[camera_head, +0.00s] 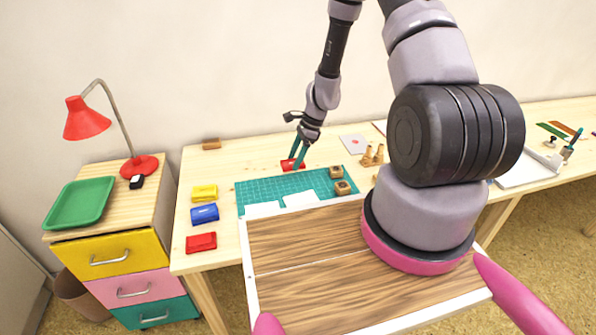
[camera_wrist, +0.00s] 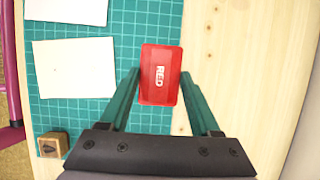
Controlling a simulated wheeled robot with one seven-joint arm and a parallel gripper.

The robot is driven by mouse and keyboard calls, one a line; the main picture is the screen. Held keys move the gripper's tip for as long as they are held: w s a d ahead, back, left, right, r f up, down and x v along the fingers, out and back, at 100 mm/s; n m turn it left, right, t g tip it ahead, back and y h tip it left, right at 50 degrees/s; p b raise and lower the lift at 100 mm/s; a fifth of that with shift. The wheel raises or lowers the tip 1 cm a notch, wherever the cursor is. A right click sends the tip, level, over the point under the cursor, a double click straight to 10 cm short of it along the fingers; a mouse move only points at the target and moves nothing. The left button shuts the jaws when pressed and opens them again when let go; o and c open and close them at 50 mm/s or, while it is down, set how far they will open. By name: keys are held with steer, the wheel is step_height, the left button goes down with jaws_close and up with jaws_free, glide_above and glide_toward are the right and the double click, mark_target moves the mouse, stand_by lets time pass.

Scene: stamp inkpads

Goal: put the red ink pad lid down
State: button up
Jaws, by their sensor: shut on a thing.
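A red lid (camera_wrist: 160,75) marked "RED" sits between the fingertips of my gripper (camera_wrist: 160,82) in the wrist view. In the head view, the red lid (camera_head: 290,165) is over the back edge of the green cutting mat (camera_head: 262,188), below my gripper (camera_head: 297,154). My gripper is shut on the lid. I cannot tell whether the lid touches the mat or hangs just above it. A red ink pad (camera_head: 201,243) lies at the table's left front, in a row with a blue pad (camera_head: 204,213) and a yellow pad (camera_head: 204,192).
White paper sheets (camera_wrist: 72,68) lie along the mat's front. Wooden stamps (camera_head: 342,187) stand on the mat's right, and several wooden pieces (camera_head: 372,155) stand beyond it. A wooden block (camera_head: 211,144) is at the back left. The tabletop left of the mat's back is bare.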

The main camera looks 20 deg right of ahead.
mark_target(291, 179)
steer(key=shift+f, duration=2.65)
steer(key=o, duration=1.3)
steer(key=shift+f, duration=0.15)
steer(key=shift+a, duration=0.1)
steer(key=v, duration=1.2)
steer(key=shift+r, duration=0.25)
